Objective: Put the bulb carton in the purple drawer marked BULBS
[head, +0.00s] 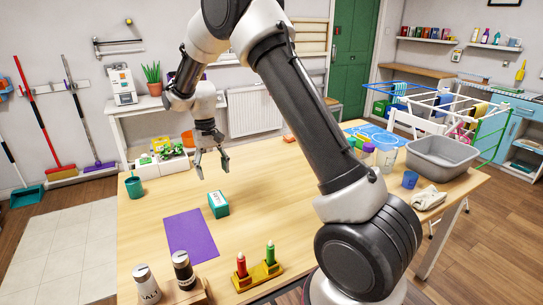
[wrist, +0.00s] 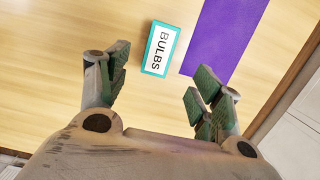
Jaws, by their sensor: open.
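The bulb carton (head: 218,205) is a small teal box with a white top, lying on the wooden table beside a flat purple mat. In the wrist view the carton (wrist: 160,48) shows a white label reading BULBS, close to the purple mat (wrist: 225,35). My gripper (head: 212,172) is open and empty above the table, behind the carton in the head view. In the wrist view my gripper (wrist: 158,82) has its fingers spread, with the carton ahead of them and not between them. I cannot make out a purple drawer marked BULBS in either view.
Salt and pepper mills (head: 148,283) and a yellow stand (head: 258,275) with red and green pieces are at the front edge. A teal cup (head: 134,187) and a white planter (head: 172,160) stand at left. A grey basin (head: 442,155) is at right.

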